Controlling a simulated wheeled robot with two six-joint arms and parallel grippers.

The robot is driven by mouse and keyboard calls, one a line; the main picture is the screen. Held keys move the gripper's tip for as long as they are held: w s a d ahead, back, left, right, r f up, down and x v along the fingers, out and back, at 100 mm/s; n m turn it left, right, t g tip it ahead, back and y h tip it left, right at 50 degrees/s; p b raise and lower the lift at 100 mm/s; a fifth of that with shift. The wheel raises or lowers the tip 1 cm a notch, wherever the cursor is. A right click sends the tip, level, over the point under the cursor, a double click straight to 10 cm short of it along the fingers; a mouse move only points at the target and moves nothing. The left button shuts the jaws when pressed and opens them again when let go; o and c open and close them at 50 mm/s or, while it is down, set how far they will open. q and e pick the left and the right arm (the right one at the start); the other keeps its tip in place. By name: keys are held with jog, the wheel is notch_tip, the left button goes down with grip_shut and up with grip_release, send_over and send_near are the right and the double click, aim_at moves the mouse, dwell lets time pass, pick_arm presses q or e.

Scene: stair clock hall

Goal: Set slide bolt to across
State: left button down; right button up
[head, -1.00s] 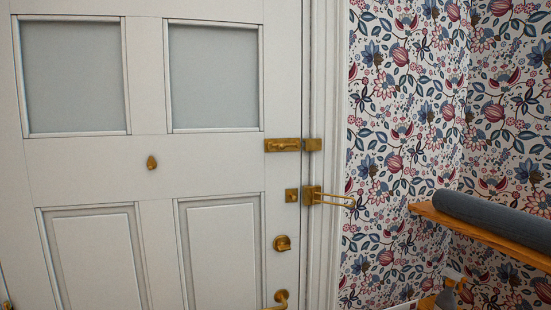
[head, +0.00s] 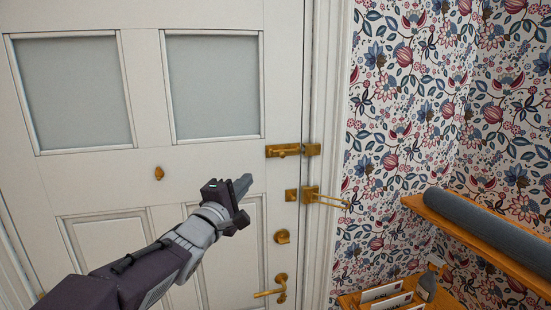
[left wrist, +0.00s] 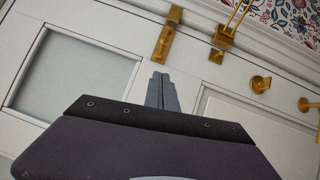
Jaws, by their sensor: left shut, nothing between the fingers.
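The brass slide bolt (head: 283,150) is fixed to the white door near its right edge. Its keeper (head: 312,149) is on the frame just to the right. I cannot tell for certain how far the bar reaches. My left gripper (head: 246,183) is shut and empty, below and left of the bolt, apart from it. In the left wrist view the slide bolt (left wrist: 164,42) lies ahead of the fingertips (left wrist: 158,77), with the keeper (left wrist: 175,14) beyond it. My right gripper is in neither view.
Below the bolt are a brass swing-bar guard (head: 318,197), a round turn knob (head: 282,237) and a lever handle (head: 275,288). At right, a wooden shelf (head: 415,203) holds a grey roll (head: 490,228). The space before the door panels is free.

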pick_arm(q)
jog(key=p, duration=0.5)
send_near(280, 153)
jog(key=w+a, duration=0.2)
jog(key=w, duration=0.3)
jog(key=d+p, duration=0.1)
jog(key=w+d, duration=0.1)
jog(key=d, duration=0.1)
jog(key=shift+d+p, duration=0.2)
jog(key=shift+p, duration=0.2)
jog(key=shift+w+f, duration=0.1)
